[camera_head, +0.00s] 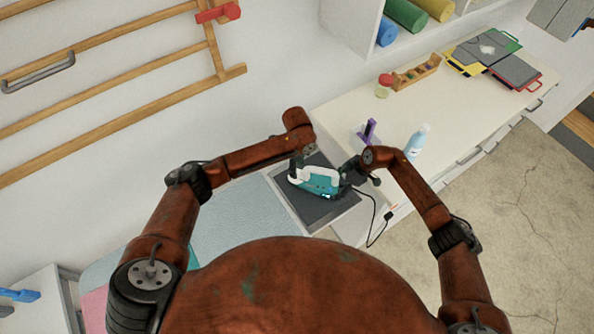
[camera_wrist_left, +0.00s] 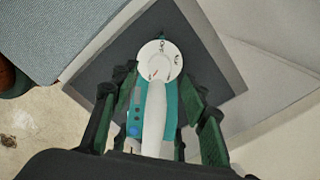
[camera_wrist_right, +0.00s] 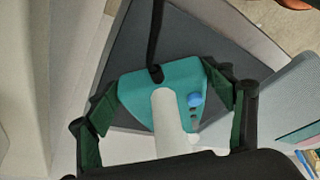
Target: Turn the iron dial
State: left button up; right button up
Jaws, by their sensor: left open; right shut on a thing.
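A teal iron (camera_head: 318,183) with a white handle rests on a dark grey pad (camera_head: 329,210) on the counter. In the left wrist view, a round white dial (camera_wrist_left: 158,60) with small markings sits beyond the handle (camera_wrist_left: 155,115). My left gripper (camera_head: 297,165) is over one end of the iron, fingers apart on both sides of the handle and below the dial in that view. My right gripper (camera_head: 352,172) is shut on the iron's cord end. In the right wrist view, its fingers flank the teal body (camera_wrist_right: 150,92), with a blue button (camera_wrist_right: 195,99) between them.
A black cord (camera_head: 376,216) runs from the iron down the counter front. A white and blue bottle (camera_head: 417,141) and a purple item (camera_head: 368,131) stand just behind my right gripper. A wooden rack (camera_head: 416,73) and dark folders (camera_head: 513,70) lie farther along the counter.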

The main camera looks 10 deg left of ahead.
pick_arm(q)
notch_tip(320, 180, up, 8)
dwell(0.5)
pick_arm(e)
jog(key=o, duration=2.2)
jog(key=shift+c, duration=0.2)
